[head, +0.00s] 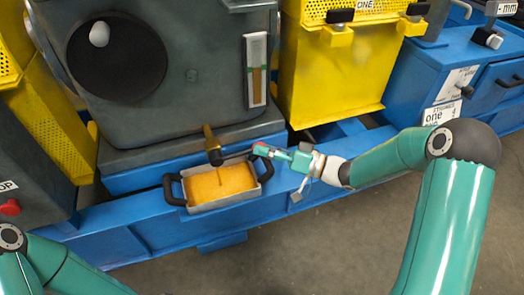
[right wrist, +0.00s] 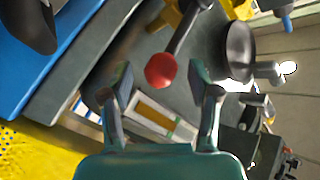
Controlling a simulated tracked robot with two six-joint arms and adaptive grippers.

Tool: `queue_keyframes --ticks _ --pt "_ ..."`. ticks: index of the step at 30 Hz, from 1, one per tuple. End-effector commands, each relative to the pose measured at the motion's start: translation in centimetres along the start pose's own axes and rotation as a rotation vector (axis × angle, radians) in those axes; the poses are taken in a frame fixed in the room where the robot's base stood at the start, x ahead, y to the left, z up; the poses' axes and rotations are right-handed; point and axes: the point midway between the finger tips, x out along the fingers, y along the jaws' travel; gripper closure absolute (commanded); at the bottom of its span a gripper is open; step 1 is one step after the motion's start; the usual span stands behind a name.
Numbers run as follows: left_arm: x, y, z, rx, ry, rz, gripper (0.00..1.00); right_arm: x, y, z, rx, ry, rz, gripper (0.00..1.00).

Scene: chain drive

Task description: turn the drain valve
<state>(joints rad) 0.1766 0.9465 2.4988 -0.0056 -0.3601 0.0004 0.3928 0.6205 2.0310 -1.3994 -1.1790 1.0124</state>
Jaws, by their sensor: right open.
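The drain valve (head: 211,146) has a brass body and a dark spout low on the front of the grey gearbox housing. Its lever ends in a red ball knob (right wrist: 160,70), which the right wrist view shows ahead of and between my right gripper's parted fingers. In the head view my right gripper (head: 270,153) is right of the valve, with its tips close to the red knob. The gripper is open; I cannot tell whether a finger touches the knob. A tray (head: 192,209) with amber oil sits below the spout. My left gripper is out of view.
The grey housing (head: 190,110) with a sight gauge (head: 257,69) stands behind the valve. A yellow guard (head: 330,85) is to its right. The blue base frame (head: 130,232) runs along the front. The floor in front shows free room.

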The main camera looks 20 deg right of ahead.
Motion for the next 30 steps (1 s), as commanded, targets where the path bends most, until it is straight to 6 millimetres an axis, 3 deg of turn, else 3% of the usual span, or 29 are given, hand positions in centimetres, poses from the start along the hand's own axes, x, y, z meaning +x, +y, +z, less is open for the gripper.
queue_keyframes --ticks 6,15,26,30 --pt "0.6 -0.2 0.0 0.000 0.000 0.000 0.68 1.8 0.0 0.0 -0.001 0.000 0.000 0.39" --pt "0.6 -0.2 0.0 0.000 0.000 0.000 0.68 2.0 0.0 0.0 0.000 0.000 0.000 0.39" --pt "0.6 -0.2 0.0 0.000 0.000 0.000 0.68 2.0 0.0 0.0 -0.001 -0.001 -0.001 0.97" --pt "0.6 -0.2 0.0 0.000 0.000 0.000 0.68 2.0 0.0 0.0 -0.001 -0.001 0.000 1.00"
